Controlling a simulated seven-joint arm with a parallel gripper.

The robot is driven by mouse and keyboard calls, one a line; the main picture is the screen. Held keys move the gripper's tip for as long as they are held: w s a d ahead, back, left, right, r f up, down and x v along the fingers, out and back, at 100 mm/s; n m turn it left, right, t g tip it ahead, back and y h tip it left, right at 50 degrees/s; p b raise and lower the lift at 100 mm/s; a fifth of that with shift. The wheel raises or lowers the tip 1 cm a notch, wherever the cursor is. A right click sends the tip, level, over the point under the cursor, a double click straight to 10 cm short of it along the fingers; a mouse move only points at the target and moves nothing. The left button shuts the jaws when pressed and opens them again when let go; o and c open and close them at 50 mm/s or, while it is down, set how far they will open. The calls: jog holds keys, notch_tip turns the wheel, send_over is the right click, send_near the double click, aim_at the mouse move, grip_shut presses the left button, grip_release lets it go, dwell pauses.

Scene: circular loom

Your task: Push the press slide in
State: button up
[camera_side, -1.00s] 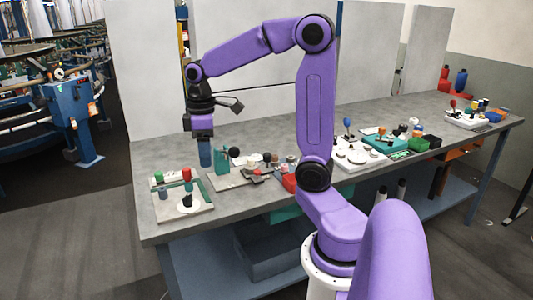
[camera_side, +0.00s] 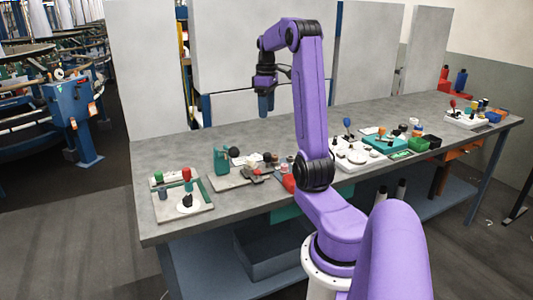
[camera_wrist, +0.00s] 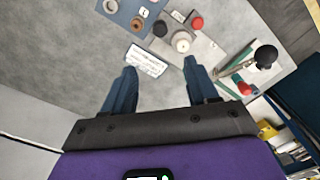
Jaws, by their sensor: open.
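My gripper (camera_side: 266,113) hangs high above the rear of the grey bench, pointing down, with nothing beneath it touching. In the wrist view its two dark blue fingers (camera_wrist: 161,82) stand wide apart with nothing between them. No part is clearly recognisable as the press slide. A grey board (camera_side: 240,178) with small fixtures and dark ball knobs (camera_side: 267,157) lies in front of the gripper. In the wrist view a black ball knob (camera_wrist: 265,56) stands over a pale fixture with green parts at the right, beyond the fingers.
Another board (camera_side: 200,212) with a red knob (camera_side: 187,174) lies at the bench's left end. White and teal fixtures (camera_side: 385,142) crowd the bench farther right. Tall grey panels (camera_side: 235,60) stand behind. The left rear bench top is clear.

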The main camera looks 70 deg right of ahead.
aim_at(266, 154)
notch_tip(266, 154, down, 17)
jog(key=shift+f, duration=0.1)
dwell(0.5)
grip_shut()
dwell(1.4)
